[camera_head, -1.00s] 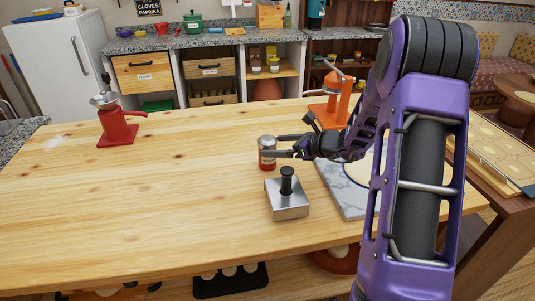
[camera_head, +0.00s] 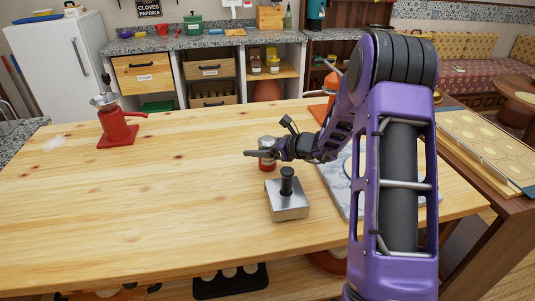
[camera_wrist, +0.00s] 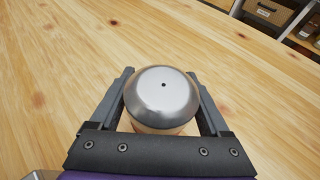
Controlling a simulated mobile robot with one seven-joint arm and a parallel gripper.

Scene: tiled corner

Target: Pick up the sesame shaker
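The sesame shaker (camera_head: 267,163), a small jar with a reddish body and a rounded metal lid, stands upright on the wooden table. Its label is too small to read. My gripper (camera_head: 262,153) reaches in from the right at the shaker's height, with a finger crossing in front of it. In the wrist view, the shaker's silver lid (camera_wrist: 163,92) lies between the two fingers of my gripper (camera_wrist: 164,85), one on each side. The fingers look open, with hardly any gap beside the shaker; the lid partly hides the contact area.
A metal block with a black knob (camera_head: 288,197) stands close in front of the shaker. A red grinder (camera_head: 117,125) stands at the far left of the wooden table (camera_head: 150,205). The table's left-middle is clear.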

